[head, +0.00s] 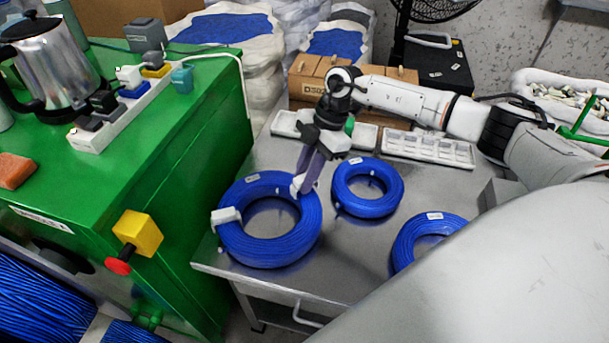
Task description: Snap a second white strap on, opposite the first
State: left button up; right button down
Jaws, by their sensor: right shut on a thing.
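A large blue cable coil (266,250) lies flat at the left end of the metal table. The first white strap (227,216) sits around the coil's left side. My right gripper (304,183) points down at the coil's upper right side, about opposite the first strap. It is shut on a second white strap (296,187), which is mostly hidden by the fingers. The strap is at the coil's ring; I cannot tell whether it is snapped around it. My left gripper is not in view.
A smaller blue coil (367,205) lies close to the right, and another coil (412,240) is partly hidden in front. White compartment trays (428,149) stand at the table's back, before cardboard boxes (309,78). A green machine (160,150) with a yellow switch box (138,232) borders the table's left.

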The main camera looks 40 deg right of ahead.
jog(key=shift+f, duration=0.25)
dwell(0.4)
jog(key=c, duration=1.9)
grip_release()
jog(key=shift+c, duration=0.2)
jog(key=o, duration=0.6)
jog(key=shift+c, duration=0.2)
